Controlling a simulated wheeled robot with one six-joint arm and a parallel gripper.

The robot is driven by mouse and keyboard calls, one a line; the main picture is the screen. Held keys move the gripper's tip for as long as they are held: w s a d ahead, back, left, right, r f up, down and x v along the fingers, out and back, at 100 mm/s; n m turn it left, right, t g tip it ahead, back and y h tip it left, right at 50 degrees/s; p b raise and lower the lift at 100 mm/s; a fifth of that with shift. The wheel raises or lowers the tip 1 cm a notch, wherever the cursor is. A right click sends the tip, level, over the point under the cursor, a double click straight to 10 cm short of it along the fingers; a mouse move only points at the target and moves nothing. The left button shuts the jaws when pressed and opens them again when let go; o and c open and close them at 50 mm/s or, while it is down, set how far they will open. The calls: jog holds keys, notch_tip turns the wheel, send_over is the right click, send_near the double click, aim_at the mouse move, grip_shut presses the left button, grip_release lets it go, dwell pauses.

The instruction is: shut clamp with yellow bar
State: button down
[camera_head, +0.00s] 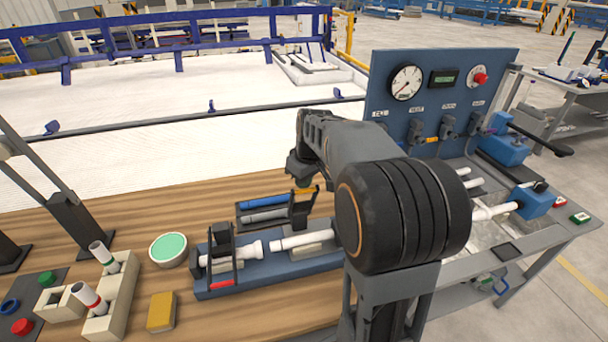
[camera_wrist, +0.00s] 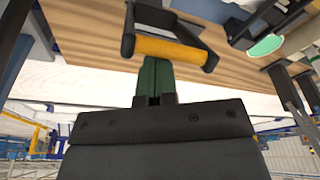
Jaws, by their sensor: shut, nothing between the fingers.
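The clamp with the yellow bar (camera_head: 305,192) stands with its dark frame (camera_head: 301,212) raised at the right part of the blue fixture (camera_head: 270,276). In the wrist view its yellow bar (camera_wrist: 170,50) spans the dark U-shaped frame (camera_wrist: 129,30). My gripper (camera_head: 300,178) is beside the top of this clamp. In the wrist view its green fingers (camera_wrist: 155,66) are shut and empty, with their tips right at the bar. I cannot tell whether they touch it. A white pipe (camera_head: 300,240) lies in a grey block below the raised frame, partly hidden by my arm.
A second clamp with a red bar (camera_head: 222,285) is lowered over a white pipe (camera_head: 250,249) on the left. A dark tray (camera_head: 238,212) with blue and grey pipes lies behind. A green-filled bowl (camera_head: 168,249), yellow block (camera_head: 161,312) and beige fitting (camera_head: 121,300) stand left. The gauge panel (camera_head: 440,62) rises right.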

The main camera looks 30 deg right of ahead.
aim_at(306, 191)
jog(key=shift+s+a, duration=0.1)
jog(key=shift+s, duration=0.3)
jog(key=shift+f, duration=0.1)
jog(key=shift+s+a+f+b, duration=0.2)
jog(key=shift+s+b, duration=0.25)
jog(key=shift+s, duration=0.15)
jog(key=shift+s+a+f+b, duration=0.1)
jog(key=shift+s+f+b, duration=0.05)
jog(key=shift+s+b, duration=0.35)
jog(key=shift+s+f, duration=0.1)
jog(key=shift+s, duration=0.05)
jog(key=shift+s+a+f+b, duration=0.1)
jog(key=shift+s+f+b, duration=0.2)
jog(key=shift+s, duration=0.2)
jog(key=shift+s+a+f+b, duration=0.1)
jog(key=shift+s+f+b, duration=0.1)
jog(key=shift+s+b, duration=0.25)
jog(key=shift+s+f, duration=0.1)
